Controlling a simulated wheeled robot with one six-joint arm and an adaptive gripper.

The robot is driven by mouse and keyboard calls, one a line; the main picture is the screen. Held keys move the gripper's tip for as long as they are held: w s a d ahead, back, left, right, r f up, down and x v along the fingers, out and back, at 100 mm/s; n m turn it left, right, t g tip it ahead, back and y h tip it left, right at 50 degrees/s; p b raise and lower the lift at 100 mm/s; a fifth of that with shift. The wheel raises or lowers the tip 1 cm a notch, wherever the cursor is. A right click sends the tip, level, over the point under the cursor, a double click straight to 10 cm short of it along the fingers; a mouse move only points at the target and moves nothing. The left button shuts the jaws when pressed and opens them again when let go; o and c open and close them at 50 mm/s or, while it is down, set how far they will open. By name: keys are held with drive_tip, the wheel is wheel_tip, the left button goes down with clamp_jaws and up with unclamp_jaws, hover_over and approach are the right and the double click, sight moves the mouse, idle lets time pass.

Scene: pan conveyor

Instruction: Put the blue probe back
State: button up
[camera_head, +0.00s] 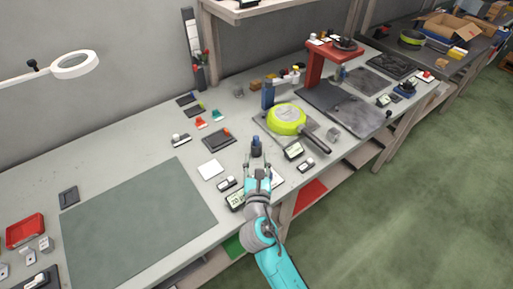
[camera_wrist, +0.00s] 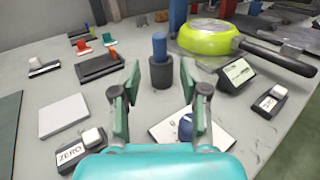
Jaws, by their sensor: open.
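The blue probe (camera_head: 256,140) stands upright in a dark round holder (camera_head: 256,151) on the grey bench. In the wrist view the blue probe (camera_wrist: 159,44) rises from the top of the dark holder (camera_wrist: 161,74); its lower part is hidden inside. My gripper (camera_head: 257,166) is open and empty, just on the near side of the holder. In the wrist view the fingers of my gripper (camera_wrist: 160,85) stand apart, left and right of the holder in the picture, with the holder seen between them. I cannot tell contact, but none shows.
A green pan (camera_wrist: 208,38) stands behind and to the right. A small tilted display (camera_wrist: 237,74) is right of the holder. A white pad with a dark blue knob (camera_wrist: 186,127) lies below the right finger. A ZERO switch box (camera_wrist: 80,152) and white square (camera_wrist: 64,116) are left.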

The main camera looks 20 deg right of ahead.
drive_tip(key=shift+v, duration=1.35)
